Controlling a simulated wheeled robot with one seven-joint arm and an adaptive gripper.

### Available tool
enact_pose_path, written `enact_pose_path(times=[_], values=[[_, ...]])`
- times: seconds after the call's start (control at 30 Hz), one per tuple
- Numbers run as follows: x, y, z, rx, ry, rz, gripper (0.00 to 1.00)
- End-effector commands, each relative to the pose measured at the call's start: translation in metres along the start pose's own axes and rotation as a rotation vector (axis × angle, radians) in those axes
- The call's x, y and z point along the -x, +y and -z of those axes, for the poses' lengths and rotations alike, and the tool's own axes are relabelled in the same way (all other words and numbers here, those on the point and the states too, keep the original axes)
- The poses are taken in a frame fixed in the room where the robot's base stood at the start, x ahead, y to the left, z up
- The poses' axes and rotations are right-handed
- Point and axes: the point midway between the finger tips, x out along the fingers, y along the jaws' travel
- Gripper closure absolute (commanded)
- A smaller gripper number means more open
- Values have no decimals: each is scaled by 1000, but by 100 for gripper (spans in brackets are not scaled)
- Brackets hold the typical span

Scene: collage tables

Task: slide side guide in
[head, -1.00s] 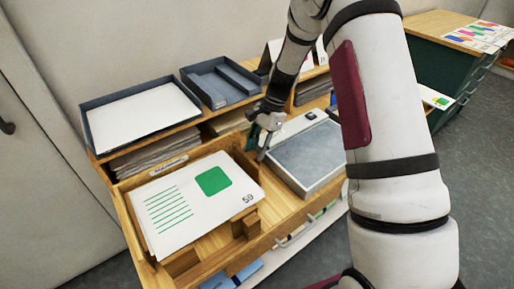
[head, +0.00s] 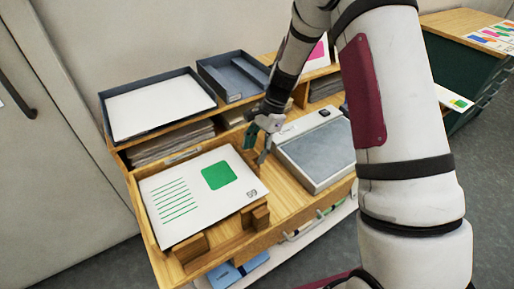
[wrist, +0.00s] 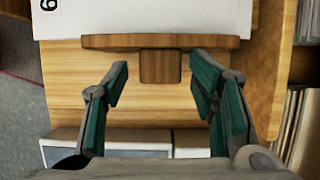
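In the wrist view, a brown wooden bar (wrist: 215,42) with a square block (wrist: 160,66) in its middle lies along the edge of a white sheet; it looks like the side guide. I cannot clearly pick it out in the head view. The sheet (head: 170,192), with a green square, green lines and a number, lies in a wooden tray (head: 150,228).
A grey-topped device (head: 318,153) stands right of the tray, close to my gripper. Wooden blocks (head: 255,215) sit at the tray's front corner. A shelf behind holds dark trays (head: 160,130) and paper stacks. Bare wood lies between the sheet and the device.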

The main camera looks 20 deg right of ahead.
Motion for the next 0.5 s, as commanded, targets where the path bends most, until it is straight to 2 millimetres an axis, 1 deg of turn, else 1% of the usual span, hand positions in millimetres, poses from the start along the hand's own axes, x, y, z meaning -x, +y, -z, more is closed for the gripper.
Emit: enact_pose_path(times=[0.17,0.27,0.37,0.5], values=[[1,-1,-1,3,-1,1,47],[7,-1,-1,3,1,3,47],[20,-2,0,3,2,5,47],[48,-2,0,3,2,5,47]])
